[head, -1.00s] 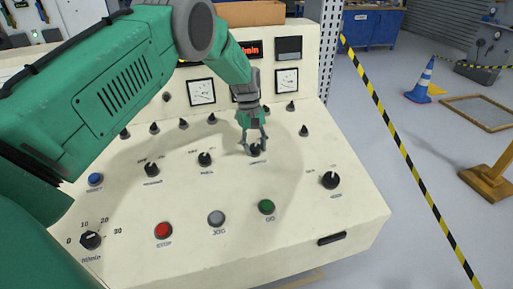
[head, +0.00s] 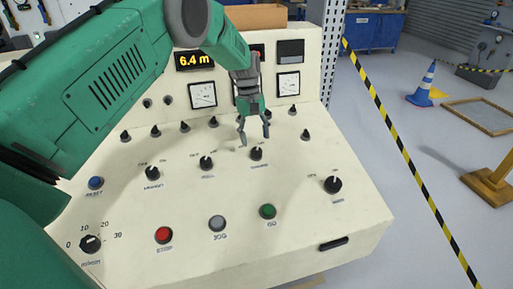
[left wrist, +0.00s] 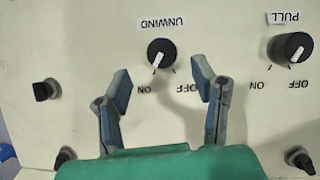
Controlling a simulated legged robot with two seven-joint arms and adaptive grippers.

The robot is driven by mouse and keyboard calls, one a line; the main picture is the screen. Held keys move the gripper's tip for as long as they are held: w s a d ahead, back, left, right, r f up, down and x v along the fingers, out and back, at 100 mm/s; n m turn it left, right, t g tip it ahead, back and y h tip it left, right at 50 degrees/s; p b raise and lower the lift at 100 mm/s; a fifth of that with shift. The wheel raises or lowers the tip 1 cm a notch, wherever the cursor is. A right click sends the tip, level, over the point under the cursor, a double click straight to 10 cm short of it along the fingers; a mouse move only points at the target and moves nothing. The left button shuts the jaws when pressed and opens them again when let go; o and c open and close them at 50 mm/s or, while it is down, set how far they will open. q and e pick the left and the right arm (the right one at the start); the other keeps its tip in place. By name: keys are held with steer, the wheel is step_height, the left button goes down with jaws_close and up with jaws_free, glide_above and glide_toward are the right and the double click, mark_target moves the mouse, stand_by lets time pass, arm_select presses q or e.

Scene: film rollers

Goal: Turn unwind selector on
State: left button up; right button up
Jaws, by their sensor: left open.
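The unwind selector (head: 256,153) is a black knob with a white pointer on the sloped cream console. In the left wrist view the knob (left wrist: 161,52) shows upside down beside its UNWIND label, and its white pointer slants toward the ON mark, away from OFF. My left gripper (head: 254,139) is open and empty, just above and behind the knob in the head view, apart from it. In the left wrist view its fingers (left wrist: 160,76) are spread, with the knob beyond and between them. My right gripper is in neither view.
The PULL knob (left wrist: 291,47) is beside the unwind selector, its pointer toward OFF. Several small knobs line the panel behind. Red (head: 164,235), grey (head: 218,223) and green (head: 268,211) buttons are in front.

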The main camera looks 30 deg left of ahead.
arm_select(q)
steer(key=v, duration=0.6)
steer(key=shift+a+r, duration=0.3)
steer(key=shift+a, duration=0.05)
steer(key=shift+w, duration=0.15)
